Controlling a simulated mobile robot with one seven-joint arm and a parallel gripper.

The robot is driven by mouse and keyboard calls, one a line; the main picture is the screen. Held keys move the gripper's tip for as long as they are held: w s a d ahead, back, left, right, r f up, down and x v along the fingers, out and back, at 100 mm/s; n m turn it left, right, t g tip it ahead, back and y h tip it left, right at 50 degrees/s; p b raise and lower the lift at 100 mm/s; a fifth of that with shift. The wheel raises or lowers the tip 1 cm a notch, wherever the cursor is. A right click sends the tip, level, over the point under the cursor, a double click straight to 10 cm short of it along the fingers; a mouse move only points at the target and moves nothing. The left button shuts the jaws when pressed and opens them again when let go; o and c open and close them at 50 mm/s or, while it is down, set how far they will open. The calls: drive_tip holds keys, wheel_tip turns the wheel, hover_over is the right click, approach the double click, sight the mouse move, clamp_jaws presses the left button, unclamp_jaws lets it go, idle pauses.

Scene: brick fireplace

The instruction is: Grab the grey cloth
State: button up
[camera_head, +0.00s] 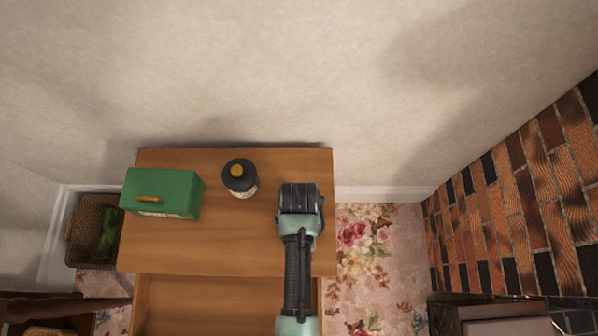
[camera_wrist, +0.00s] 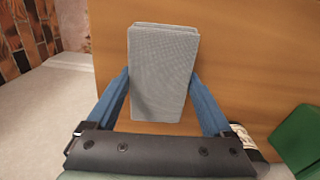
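The grey cloth (camera_wrist: 162,75) is a folded, flat-sided block with a woven texture, seen in the wrist view against the wooden top. My gripper (camera_wrist: 159,75) has its two blue fingers spread wide, one along each side of the cloth. The fingertips are at the cloth's side edges; I cannot tell whether they press on it. In the head view my gripper (camera_head: 300,198) is over the right part of the wooden dresser top (camera_head: 250,250), and it hides the cloth and the fingers.
A green box (camera_head: 162,193) with a gold handle is farther left. A wicker basket (camera_head: 84,245) is beside the dresser. A wall is behind, and brick (camera_head: 500,215) is at right.

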drive_tip(key=c, duration=0.8)
